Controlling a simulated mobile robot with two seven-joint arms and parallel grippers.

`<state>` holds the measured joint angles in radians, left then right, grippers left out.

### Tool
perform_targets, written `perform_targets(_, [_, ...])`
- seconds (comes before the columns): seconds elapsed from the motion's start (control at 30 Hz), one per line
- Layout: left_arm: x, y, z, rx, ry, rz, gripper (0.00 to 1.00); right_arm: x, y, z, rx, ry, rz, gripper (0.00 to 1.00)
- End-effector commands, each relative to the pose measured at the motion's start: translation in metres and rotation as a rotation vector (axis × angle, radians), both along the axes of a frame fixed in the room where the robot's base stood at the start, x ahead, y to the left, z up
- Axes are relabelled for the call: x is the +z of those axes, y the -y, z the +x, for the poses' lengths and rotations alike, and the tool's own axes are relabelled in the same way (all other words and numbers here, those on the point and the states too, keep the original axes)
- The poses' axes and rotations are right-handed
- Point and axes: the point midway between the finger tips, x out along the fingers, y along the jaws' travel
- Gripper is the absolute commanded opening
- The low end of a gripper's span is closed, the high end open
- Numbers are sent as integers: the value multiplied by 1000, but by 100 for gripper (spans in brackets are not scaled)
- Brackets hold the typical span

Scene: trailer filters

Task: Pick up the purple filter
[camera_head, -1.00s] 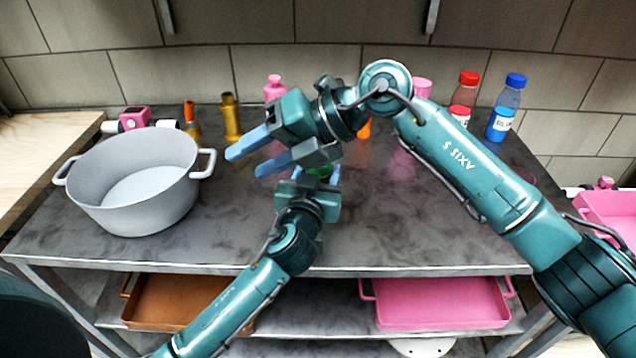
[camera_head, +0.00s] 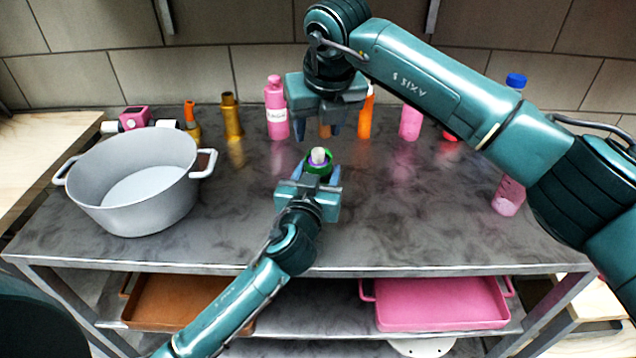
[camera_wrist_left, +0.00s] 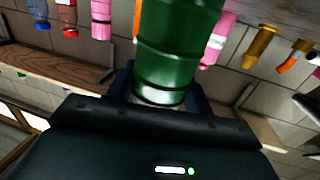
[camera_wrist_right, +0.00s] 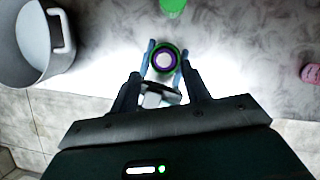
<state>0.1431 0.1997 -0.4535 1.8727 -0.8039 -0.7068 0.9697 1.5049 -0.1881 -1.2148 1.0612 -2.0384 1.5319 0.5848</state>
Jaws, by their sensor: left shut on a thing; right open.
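The purple filter shows as a purple ring around a white centre inside the top of a green container (camera_head: 311,169). In the right wrist view the purple ring (camera_wrist_right: 154,63) sits within the green rim (camera_wrist_right: 165,46). My left gripper (camera_head: 315,174) is shut on the green container; in the left wrist view the green cylinder (camera_wrist_left: 180,50) stands between its fingers. My right gripper (camera_head: 320,132) is open and points down, with the green container between its fingertips in its own wrist view. I cannot tell whether its fingers touch anything.
A grey pot (camera_head: 130,215) stands at the left of the dark table. Trays lie on the shelf below.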

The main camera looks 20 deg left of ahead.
Motion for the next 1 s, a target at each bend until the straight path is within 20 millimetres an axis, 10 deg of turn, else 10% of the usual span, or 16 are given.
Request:
perform_targets(0.7, [0, 0, 0, 0, 0, 0, 25, -54, -4, 16, 0, -1, 2, 47])
perform_targets(1.0, [0, 0, 0, 0, 0, 0, 25, -53, -4, 16, 0, -1, 2, 24])
